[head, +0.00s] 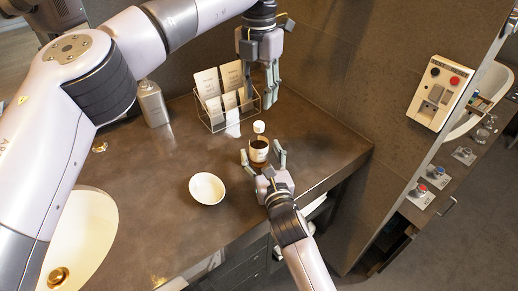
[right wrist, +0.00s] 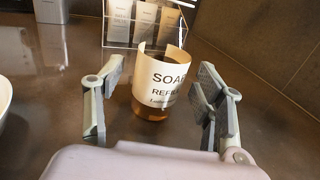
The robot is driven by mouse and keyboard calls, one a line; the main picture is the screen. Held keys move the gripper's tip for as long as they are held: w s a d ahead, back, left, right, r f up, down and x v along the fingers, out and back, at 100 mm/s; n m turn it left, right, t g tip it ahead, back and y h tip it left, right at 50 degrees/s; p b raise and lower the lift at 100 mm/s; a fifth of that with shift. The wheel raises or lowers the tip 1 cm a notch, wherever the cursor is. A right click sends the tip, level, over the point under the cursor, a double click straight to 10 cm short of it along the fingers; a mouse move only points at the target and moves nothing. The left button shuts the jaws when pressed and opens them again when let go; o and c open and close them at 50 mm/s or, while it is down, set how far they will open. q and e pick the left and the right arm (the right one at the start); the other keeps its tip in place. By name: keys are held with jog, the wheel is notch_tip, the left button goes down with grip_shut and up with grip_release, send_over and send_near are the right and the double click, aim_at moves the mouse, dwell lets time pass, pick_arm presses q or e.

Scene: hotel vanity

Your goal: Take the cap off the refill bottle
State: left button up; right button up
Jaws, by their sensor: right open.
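The refill bottle (head: 258,153) stands upright on the counter, brown with a white label. Its label reads SOAP REFILL in the right wrist view (right wrist: 168,82). A white cap (head: 259,127) shows just above the bottle's brown top in the head view; I cannot make it out in the right wrist view. My right gripper (head: 264,160) is open, with its fingers on either side of the bottle and apart from it; they also show in the right wrist view (right wrist: 158,108). My left gripper (head: 260,101) hangs above and behind the bottle, fingers apart and empty.
A white bowl (head: 207,188) is to the left in front. A grey bottle (head: 153,104) stands at the back left. The wall is close on the right.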

jog(key=shift+w+a, duration=0.2)
jog(key=shift+w, duration=0.5)
jog(key=shift+c, duration=0.3)
grip_shut()
